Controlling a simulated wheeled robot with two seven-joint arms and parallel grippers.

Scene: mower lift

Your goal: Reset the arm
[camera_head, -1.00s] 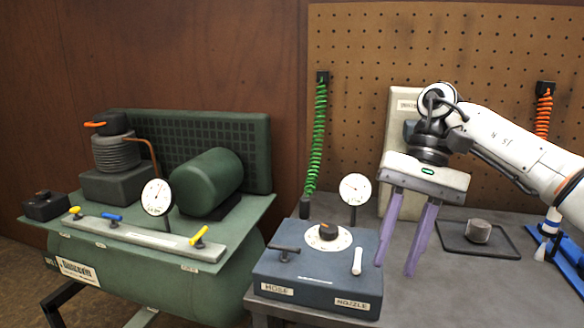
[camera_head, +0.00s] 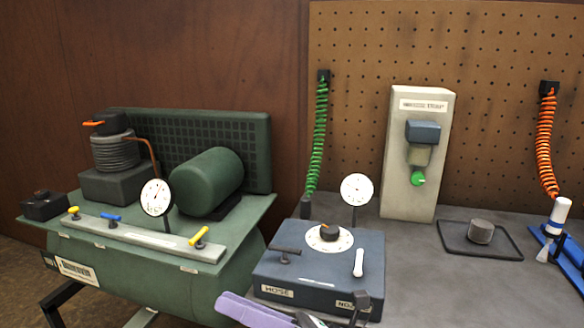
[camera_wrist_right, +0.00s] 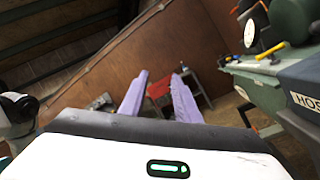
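My right gripper (camera_head: 248,310) is low at the bottom edge of the head view, in front of the blue-grey hose and nozzle box (camera_head: 318,262). Its purple fingers are partly cut off there. In the right wrist view the two purple fingers (camera_wrist_right: 158,84) stand apart with nothing between them, so the gripper is open and empty. It points toward open floor and a wooden wall. My left gripper is not in view.
A green compressor bench (camera_head: 150,225) with a tank and coloured valves stands at left. On the grey bench (camera_head: 420,285) are a pale panel (camera_head: 400,185) with a green knob and a dark tray (camera_head: 508,247) with a round block. Green (camera_head: 318,135) and orange (camera_head: 545,145) coiled hoses hang behind.

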